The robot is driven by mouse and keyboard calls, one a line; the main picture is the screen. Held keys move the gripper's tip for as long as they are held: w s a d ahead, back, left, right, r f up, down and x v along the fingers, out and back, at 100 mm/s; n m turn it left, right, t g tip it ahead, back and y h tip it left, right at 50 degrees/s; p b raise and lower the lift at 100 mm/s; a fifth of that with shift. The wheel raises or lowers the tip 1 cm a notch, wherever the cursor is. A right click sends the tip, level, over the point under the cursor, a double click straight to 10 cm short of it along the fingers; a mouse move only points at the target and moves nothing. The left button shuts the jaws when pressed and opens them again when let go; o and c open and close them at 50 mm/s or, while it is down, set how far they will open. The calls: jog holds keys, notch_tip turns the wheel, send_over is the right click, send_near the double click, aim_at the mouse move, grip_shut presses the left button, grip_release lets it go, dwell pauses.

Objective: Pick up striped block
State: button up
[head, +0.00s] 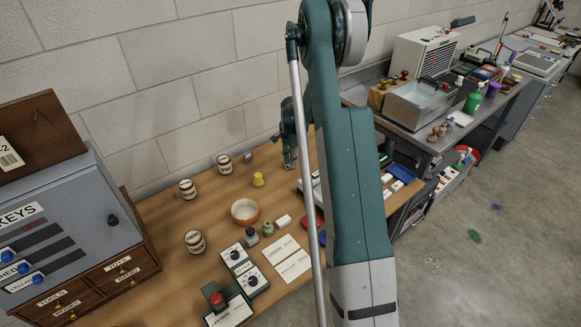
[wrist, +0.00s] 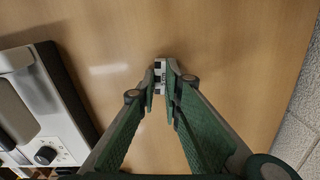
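The striped block (wrist: 160,77), banded black and white, shows in the wrist view between my two fingertips. My gripper (wrist: 161,88) is drawn in close, with a finger against each long side of the block. Whether the block rests on the wooden table (wrist: 235,70) or is just clear of it I cannot tell. In the head view my gripper (head: 289,164) points down over the back of the table, near the wall. I cannot make out the block there.
A white device with a dark knob (wrist: 40,110) stands left of my gripper in the wrist view; the wall is at right. In the head view, jars (head: 224,163), a yellow piece (head: 258,179) and an orange bowl (head: 244,211) stand left of my gripper.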

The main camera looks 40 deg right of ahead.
jog(key=shift+c, duration=0.2)
notch_tip(320, 180, up, 10)
jog(key=p, duration=0.1)
dwell(0.8)
dwell(0.4)
